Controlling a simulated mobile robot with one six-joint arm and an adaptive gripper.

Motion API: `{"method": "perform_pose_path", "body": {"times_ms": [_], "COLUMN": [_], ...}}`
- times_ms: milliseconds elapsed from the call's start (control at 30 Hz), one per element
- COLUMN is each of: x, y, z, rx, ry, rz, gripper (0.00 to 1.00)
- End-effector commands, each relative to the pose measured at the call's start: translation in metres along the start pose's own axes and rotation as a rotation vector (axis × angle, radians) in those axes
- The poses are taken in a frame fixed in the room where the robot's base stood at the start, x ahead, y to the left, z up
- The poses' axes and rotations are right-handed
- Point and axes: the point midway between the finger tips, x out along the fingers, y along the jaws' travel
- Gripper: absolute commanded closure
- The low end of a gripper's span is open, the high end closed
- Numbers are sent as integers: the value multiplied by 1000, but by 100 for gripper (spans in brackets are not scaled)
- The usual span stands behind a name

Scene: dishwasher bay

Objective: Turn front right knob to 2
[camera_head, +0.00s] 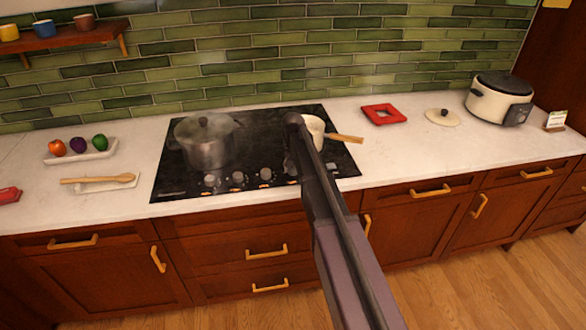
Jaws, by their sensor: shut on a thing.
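The black cooktop (178,182) is set in the white counter. A row of light knobs runs along its front edge: a left one (211,180), a middle one (238,177) and one further right (265,174). My arm reaches in from the lower right. My gripper (291,168) points down at the right end of the knob row and is shut on the front right knob. My gripper and arm hide that knob, so its pointer and setting cannot be read.
A lidded glass pot (205,145) stands on the left burners. A cream pan (314,128) with a wooden handle (345,138) sits at the back right, close behind my arm. A red trivet (383,115) and a slow cooker (497,100) are further right.

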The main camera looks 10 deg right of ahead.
Motion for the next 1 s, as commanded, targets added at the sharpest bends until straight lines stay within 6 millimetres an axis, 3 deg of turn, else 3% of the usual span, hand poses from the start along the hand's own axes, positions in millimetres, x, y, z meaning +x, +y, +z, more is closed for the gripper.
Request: {"method": "perform_pose_path", "body": {"times_ms": [200,233,333,1000], "x": [0,0,0,0], "y": [0,0,0,0], "z": [2,2,2,0], "rx": [-1,-1,-2,-39], "ry": [-3,-3,-3,-1], "rz": [0,0,0,0], "gripper": [94,43,14,11]}}
